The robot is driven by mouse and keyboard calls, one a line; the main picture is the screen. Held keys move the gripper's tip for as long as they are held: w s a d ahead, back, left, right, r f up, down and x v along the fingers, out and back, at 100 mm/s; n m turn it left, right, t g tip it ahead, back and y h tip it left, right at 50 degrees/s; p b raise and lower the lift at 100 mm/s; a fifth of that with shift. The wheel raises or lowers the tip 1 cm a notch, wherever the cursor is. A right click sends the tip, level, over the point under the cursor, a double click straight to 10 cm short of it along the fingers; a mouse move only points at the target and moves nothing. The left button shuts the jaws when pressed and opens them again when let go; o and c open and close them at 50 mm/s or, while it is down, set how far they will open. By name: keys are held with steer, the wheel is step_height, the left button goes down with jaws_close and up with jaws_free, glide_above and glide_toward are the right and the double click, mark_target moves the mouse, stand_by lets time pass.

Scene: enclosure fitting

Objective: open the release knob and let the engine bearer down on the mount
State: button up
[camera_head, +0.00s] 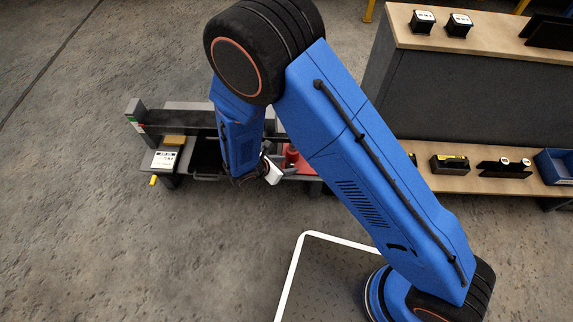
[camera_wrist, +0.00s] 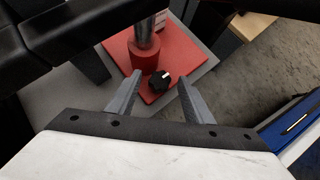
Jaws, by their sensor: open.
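A black release knob (camera_wrist: 160,83) with a light mark sits low on the side of a red collar (camera_wrist: 143,60). A metal rod (camera_wrist: 144,32) stands in the collar, on a red base plate (camera_wrist: 188,48). My gripper (camera_wrist: 160,77) is open, with its two grey fingers on either side of the knob in the picture; I cannot tell whether they touch it. A long dark beam, seemingly the engine bearer (camera_head: 180,123), spans the bench in the head view. Dark bars also cross the top of the wrist view. My arm hides much of the mount in the head view.
A grey bench (camera_head: 190,105) carries a white-labelled box (camera_head: 164,160) and a yellow block (camera_head: 174,141) at its left end. A wooden-topped shelf unit (camera_head: 460,185) with several small items and a blue bin (camera_head: 553,166) stands at the right. The concrete floor in front is clear.

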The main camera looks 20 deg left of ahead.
steer(key=shift+w+d+f, duration=0.15)
steer(key=shift+f, duration=0.05)
steer(key=c, duration=1.1)
